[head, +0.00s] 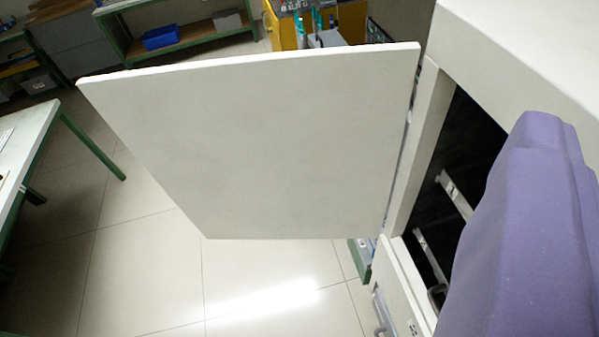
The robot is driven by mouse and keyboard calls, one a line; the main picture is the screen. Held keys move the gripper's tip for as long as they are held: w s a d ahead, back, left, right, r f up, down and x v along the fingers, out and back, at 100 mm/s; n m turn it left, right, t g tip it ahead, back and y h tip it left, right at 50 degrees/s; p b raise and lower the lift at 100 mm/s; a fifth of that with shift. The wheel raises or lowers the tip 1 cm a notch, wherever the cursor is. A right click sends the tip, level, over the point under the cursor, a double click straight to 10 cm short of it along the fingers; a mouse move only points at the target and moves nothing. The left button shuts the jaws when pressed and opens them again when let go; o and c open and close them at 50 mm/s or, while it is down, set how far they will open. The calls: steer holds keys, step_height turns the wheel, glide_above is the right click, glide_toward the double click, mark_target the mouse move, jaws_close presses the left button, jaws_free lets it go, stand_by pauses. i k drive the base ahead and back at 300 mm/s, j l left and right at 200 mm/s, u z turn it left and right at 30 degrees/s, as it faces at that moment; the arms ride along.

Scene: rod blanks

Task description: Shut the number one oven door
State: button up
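The oven door (265,145) is a large, flat white panel, swung wide open to the left of the white oven body (408,155). It meets the body along its right edge. The oven's dark opening (470,135) shows at the right, with light metal rails (455,197) inside. No number can be read on the door or the body. A purple, rounded shape that I take for part of my arm fills the lower right and hides part of the opening. My gripper's fingers are not visible.
A green-framed table (40,135) stands at the left edge. Shelving with a blue bin (161,37) stands at the back, beside a yellow cabinet (352,22) further right. Pale tiled floor (140,265) is clear below and left of the door.

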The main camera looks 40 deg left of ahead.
mark_target(304, 144)
steer(key=j+z, duration=0.2)
steer(key=z, duration=0.3)
steer(key=j+z, duration=0.25)
steer(key=z, duration=0.2)
steer(key=j+z, duration=0.3)
steer(key=z, duration=0.2)
steer(key=k+j+z, duration=0.15)
steer(key=j, duration=0.3)
steer(key=k+j+z, duration=0.2)
steer(key=j, duration=0.3)
steer(key=k+j+z, duration=0.15)
steer(key=j, duration=0.3)
steer(key=k+j+z, duration=0.15)
steer(key=j, duration=0.25)
steer(key=k+j+z, duration=0.2)
steer(key=j, duration=0.2)
steer(key=k+j+z, duration=0.15)
steer(key=k+j, duration=0.3)
steer(key=j, duration=0.15)
steer(key=k+j, duration=0.3)
steer(key=j, duration=0.15)
steer(key=k+j, duration=0.3)
steer(key=j, duration=0.1)
